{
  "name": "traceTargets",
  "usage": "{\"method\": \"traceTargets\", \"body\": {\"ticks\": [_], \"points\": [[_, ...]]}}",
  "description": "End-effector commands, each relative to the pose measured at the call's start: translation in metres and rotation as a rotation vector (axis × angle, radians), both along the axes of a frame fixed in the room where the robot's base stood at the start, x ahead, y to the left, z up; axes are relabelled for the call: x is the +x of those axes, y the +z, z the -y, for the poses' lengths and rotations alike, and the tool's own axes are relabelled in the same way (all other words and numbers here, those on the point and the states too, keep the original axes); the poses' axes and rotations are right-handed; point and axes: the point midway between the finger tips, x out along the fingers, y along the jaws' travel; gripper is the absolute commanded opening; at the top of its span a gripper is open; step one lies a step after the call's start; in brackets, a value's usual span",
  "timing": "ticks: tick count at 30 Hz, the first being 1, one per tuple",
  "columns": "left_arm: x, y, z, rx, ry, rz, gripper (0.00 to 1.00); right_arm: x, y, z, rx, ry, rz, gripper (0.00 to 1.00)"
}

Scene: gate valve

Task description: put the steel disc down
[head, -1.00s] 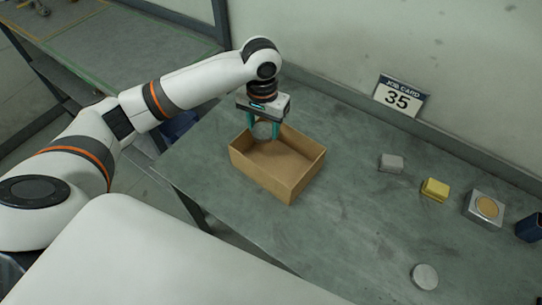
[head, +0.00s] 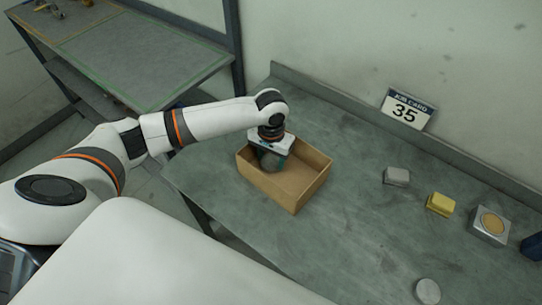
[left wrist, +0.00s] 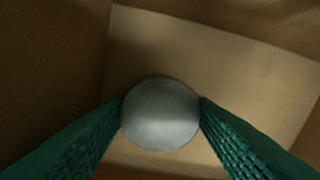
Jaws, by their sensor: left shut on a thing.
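A round grey steel disc (head: 270,161) is held between the fingertips of my left gripper (head: 269,164), inside the left part of an open cardboard box (head: 299,203). In the left wrist view the disc (left wrist: 160,115) sits between the two green fingers, with the box floor (left wrist: 215,65) behind it. The gripper is shut on the disc. I cannot tell whether the disc touches the box floor. My right gripper is not in view.
On the grey workbench (head: 345,190) stand a grey block (head: 396,177), a yellow block (head: 439,204), a metal block with a tan round top (head: 492,225) and a dark blue container (head: 533,246). Another grey disc (head: 428,291) lies at the front. A job card 35 (head: 407,109) leans at the back.

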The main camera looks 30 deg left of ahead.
Motion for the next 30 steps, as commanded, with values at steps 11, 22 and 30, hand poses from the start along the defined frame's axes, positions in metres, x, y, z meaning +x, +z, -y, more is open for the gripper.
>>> {"method": "traceTargets", "body": {"ticks": [11,22,30], "points": [[0.0,-0.002,0.0,0.0,0.0,0.0,0.6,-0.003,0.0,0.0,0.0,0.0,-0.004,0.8],[0.001,0.044,0.0,-0.001,0.0,0.006,0.6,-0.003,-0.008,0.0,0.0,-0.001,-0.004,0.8],[0.001,0.098,0.0,-0.002,0.0,0.003,0.6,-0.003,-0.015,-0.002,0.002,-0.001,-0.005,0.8]]}}
